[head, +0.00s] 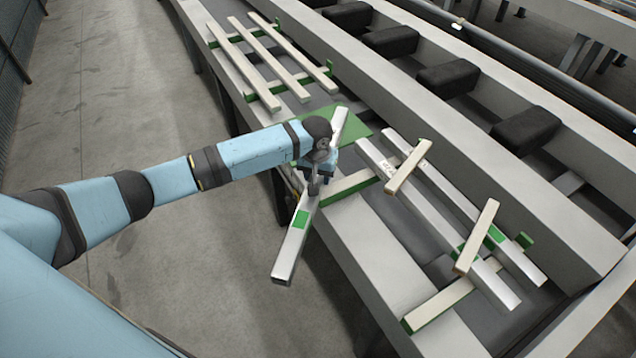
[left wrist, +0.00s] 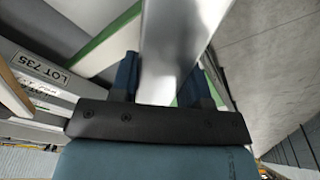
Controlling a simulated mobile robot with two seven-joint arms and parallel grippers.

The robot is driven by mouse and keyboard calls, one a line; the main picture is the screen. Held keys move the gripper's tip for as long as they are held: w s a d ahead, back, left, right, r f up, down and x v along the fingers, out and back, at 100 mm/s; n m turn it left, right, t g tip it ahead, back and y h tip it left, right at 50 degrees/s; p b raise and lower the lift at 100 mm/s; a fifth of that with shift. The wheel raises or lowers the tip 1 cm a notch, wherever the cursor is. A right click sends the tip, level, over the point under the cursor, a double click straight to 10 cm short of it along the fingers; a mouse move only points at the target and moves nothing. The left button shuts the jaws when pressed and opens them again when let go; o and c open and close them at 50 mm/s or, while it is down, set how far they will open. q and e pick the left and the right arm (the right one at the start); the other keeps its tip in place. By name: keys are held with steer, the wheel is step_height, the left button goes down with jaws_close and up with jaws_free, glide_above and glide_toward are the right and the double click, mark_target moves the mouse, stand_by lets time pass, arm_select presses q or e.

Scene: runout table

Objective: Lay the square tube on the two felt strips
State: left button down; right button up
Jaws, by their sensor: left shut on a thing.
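My left gripper (head: 314,186) is shut on a pale metal square tube (head: 290,248) with a green patch on it. The tube slants over the table's near edge, and its lower end sticks out past that edge above the floor. In the left wrist view the tube (left wrist: 182,50) runs between the two blue fingers (left wrist: 162,82). Two pale bars edged in green, probably the felt strips, lie crosswise: one (head: 349,187) right of the gripper, the other (head: 436,304) at the lower right. My right gripper is not in view.
Two other tubes (head: 435,222) (head: 470,208) lie side by side across the bars, with two wooden battens (head: 408,167) (head: 476,237) over them. A green sheet (head: 352,130) lies beyond the gripper. Several pale lengths (head: 268,58) lie at the far end. Black blocks (head: 447,78) line the rail behind.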

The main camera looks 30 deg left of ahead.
arm_select(q)
steer(key=shift+f, duration=1.7)
steer(key=c, duration=0.6)
jaws_free()
steer(key=shift+f, duration=0.15)
